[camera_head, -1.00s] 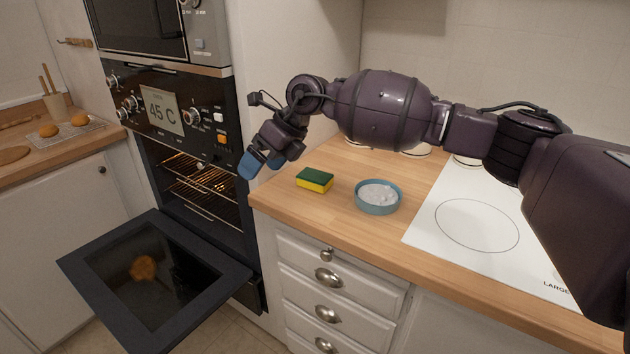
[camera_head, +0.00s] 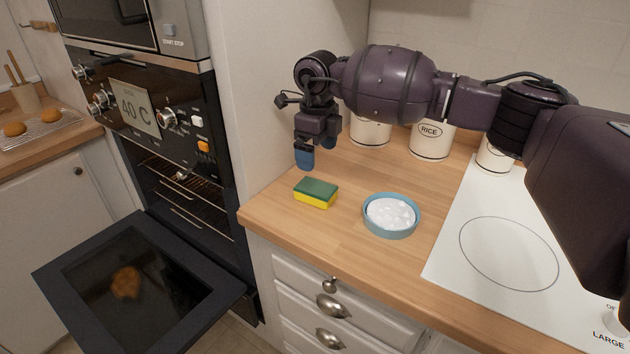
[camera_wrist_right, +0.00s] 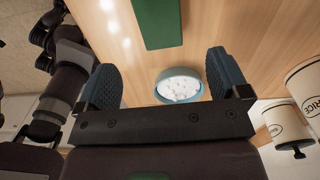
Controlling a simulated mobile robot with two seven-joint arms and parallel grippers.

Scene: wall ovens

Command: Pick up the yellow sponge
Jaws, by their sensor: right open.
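The yellow sponge (camera_head: 316,193) has a green top layer and lies flat on the wooden counter, near its left end. In the right wrist view its green top (camera_wrist_right: 157,22) shows at the upper edge, partly cut off, beyond the fingertips. My right gripper (camera_head: 317,152) is open and empty, its blue fingers pointing down above the counter, just behind the sponge and apart from it. In the right wrist view the gripper's two blue fingers (camera_wrist_right: 163,82) are spread wide. My left gripper is not in view.
A blue dish of white contents (camera_head: 391,215) stands right of the sponge. Canisters (camera_head: 431,141) stand behind along the wall. A white cooktop (camera_head: 508,253) lies at right. The oven door (camera_head: 137,281) hangs open at lower left. Counter between sponge and canisters is clear.

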